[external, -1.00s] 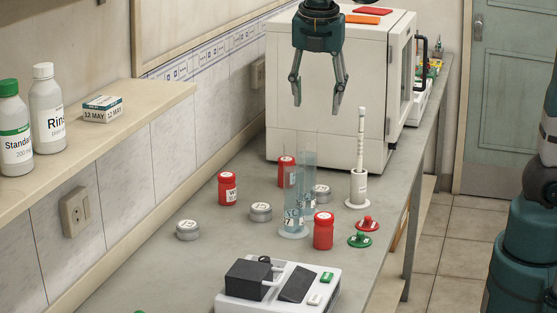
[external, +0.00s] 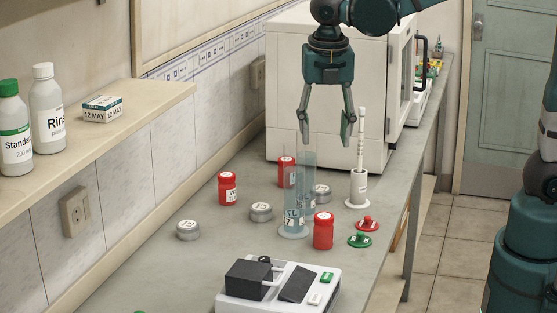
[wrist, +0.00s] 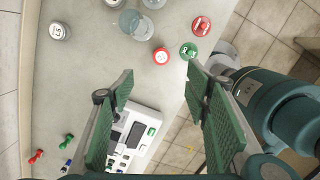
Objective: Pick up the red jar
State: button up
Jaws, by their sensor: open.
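Three red jars stand on the grey bench: one at the front right (external: 323,231), one at the left (external: 228,189) and one at the back (external: 286,172), partly behind clear glass cylinders. The pictures do not single out one as the task's jar. My gripper (external: 326,142) is open and empty, pointing down above the bench, higher than all the jars. In the wrist view, one red jar (wrist: 161,56) shows just beyond the gap between my open fingertips (wrist: 160,72), apart from them.
Clear glass cylinders (external: 293,215) stand close to the front right jar. A green knobbed piece (external: 360,240) and a red one (external: 367,223) lie at its right. A white stand (external: 358,190), round grey weights (external: 261,212) and a white device (external: 285,288) are also near.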

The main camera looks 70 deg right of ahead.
send_over(324, 228)
jog(key=d, duration=0.1)
jog(key=f, duration=1.7)
jog(key=shift+w+d+f, duration=0.1)
jog(key=shift+w+f, duration=0.25)
jog(key=shift+d+f, duration=0.15)
jog(key=shift+f, duration=1.1)
jog(key=shift+f, duration=0.1)
jog(key=shift+d+f+b, duration=0.2)
jog(key=shift+f+b, duration=0.15)
jog(key=shift+f, duration=0.9)
jog(key=shift+d+f+b, duration=0.2)
jog(key=shift+f+b, duration=0.1)
jog(key=shift+f, duration=0.95)
jog(key=c, duration=1)
